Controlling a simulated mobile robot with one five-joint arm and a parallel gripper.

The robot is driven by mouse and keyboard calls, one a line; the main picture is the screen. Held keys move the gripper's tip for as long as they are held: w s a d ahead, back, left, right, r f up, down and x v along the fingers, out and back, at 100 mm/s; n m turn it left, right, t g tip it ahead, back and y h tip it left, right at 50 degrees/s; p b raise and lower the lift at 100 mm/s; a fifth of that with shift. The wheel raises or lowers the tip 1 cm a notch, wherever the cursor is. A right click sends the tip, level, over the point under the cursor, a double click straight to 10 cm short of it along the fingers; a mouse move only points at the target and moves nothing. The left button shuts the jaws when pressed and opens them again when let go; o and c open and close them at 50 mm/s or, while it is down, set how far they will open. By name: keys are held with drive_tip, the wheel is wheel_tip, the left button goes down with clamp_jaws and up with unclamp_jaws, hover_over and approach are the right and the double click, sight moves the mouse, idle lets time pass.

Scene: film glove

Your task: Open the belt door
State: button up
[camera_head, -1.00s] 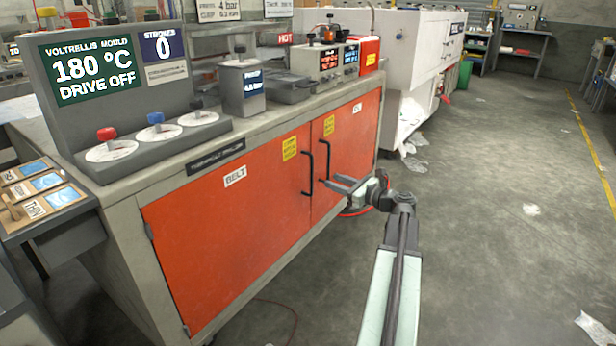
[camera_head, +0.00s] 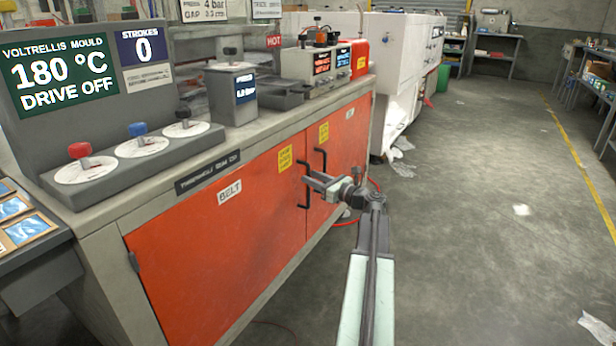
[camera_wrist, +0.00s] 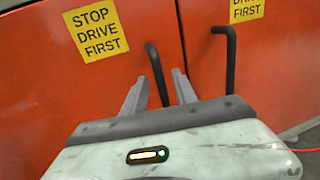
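The belt door (camera_head: 215,255) is the large orange left door of the cabinet, labelled BELT and shut. Its black handle (camera_head: 301,186) is upright near its right edge. My gripper (camera_head: 312,179) reaches from the right to this handle. In the wrist view the gripper (camera_wrist: 160,77) is open, its two grey fingers apart. The belt door's handle (camera_wrist: 152,65) shows between them; whether a finger touches it I cannot tell. A yellow sign (camera_wrist: 95,31) on the door reads STOP DRIVE FIRST. The display (camera_head: 62,72) reads 180 °C, DRIVE OFF.
A second orange door (camera_head: 347,140) with its own black handle (camera_head: 322,160) adjoins on the right. Red, blue and black knobs stand on the console (camera_head: 125,163) above. A red cable (camera_head: 373,185) lies by the cabinet.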

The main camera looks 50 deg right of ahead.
drive_tip(key=shift+w, duration=1.15)
clamp_jaws()
idle(0.5)
